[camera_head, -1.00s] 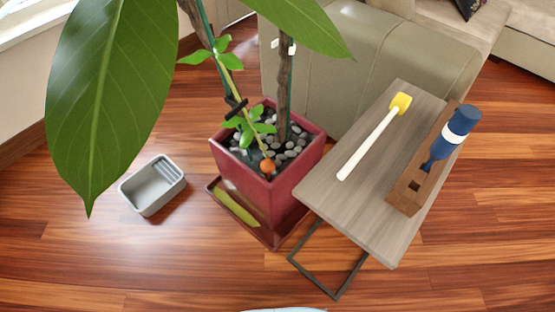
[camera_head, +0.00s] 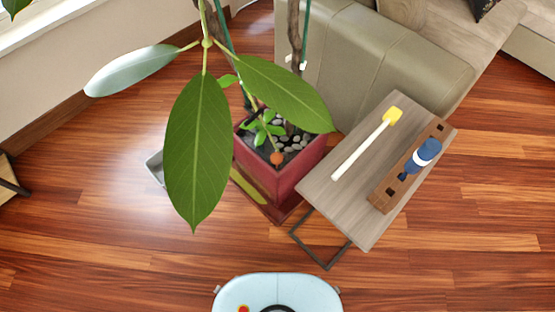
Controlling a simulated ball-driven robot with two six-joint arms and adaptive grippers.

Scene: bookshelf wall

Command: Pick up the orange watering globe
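The orange watering globe (camera_head: 277,158) shows as a small orange ball at the near edge of the soil in the red square pot (camera_head: 268,186). Its lower part is hidden in the pot. Dark soil and grey stones lie around it, and a small green sprig stands just behind it. Large leaves hang over the pot's left and back parts. Neither of my grippers is in view.
A wooden side table (camera_head: 343,204) stands right of the pot, holding a yellow-headed white stick (camera_head: 366,143) and a wooden rack (camera_head: 385,194) with a blue bottle (camera_head: 424,153). A grey bin (camera_head: 154,168) is partly hidden behind a large leaf (camera_head: 198,150). A sofa (camera_head: 370,65) stands behind. Floor in front is open.

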